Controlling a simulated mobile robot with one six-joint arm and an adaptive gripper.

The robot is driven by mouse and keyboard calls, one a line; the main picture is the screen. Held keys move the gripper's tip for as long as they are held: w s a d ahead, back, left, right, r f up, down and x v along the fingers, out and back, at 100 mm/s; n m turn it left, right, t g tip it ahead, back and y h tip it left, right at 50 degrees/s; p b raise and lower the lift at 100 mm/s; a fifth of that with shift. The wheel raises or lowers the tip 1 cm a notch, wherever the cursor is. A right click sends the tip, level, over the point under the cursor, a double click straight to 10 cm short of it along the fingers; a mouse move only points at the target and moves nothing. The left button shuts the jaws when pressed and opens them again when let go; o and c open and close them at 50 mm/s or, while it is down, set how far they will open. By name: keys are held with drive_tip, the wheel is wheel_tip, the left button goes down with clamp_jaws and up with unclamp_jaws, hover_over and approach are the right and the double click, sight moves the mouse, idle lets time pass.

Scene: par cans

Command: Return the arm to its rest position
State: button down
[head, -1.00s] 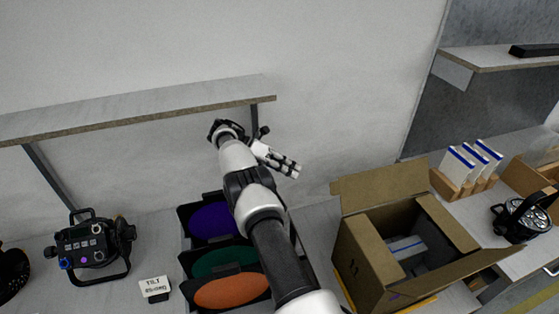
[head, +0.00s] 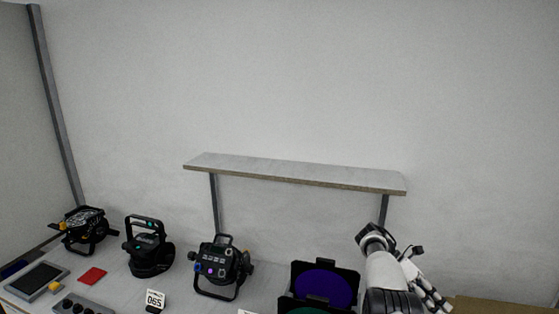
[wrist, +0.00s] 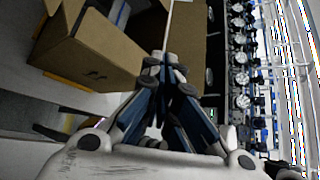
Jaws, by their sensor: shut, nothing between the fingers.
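My arm shows at the lower right of the head view, bent at a dark joint. My gripper (head: 440,301) points down and to the right there, in front of the wall and near the shelf's right bracket. In the wrist view my gripper (wrist: 165,62) has its fingertips together with nothing between them. An open cardboard box (wrist: 95,50) lies beyond the fingers at the upper left of that view. The arm's lower links are cut off by the head view's bottom edge.
A wall shelf (head: 300,174) stands left of my arm. More lamps (head: 147,247) and a red pad (head: 92,276) lie left. The wall above is clear.

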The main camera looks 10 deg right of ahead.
drive_tip(key=w+a+r+m+t, duration=0.4)
drive_tip(key=a+r, duration=0.3)
drive_tip(key=r, duration=0.5)
drive_tip(key=s+a+r+m+t+y+b, duration=0.2)
drive_tip(key=s+a+r+m+t, duration=0.15)
drive_tip(key=a+r, duration=0.5)
drive_tip(key=s+a+m+t+y, duration=0.2)
drive_tip(key=s+a+m+t, duration=0.2)
drive_tip(key=s+a, duration=0.75)
drive_tip(key=s+a+f+m+t+y+b, duration=0.1)
drive_tip(key=s+a+f+m+t+y, duration=0.2)
drive_tip(key=s+a+f+m, duration=0.3)
drive_tip(key=s+a+t, duration=0.1)
drive_tip(key=s+a, duration=0.3)
drive_tip(key=s, duration=0.1)
drive_tip(key=shift+s+f, duration=0.15)
drive_tip(key=shift+s, duration=0.05)
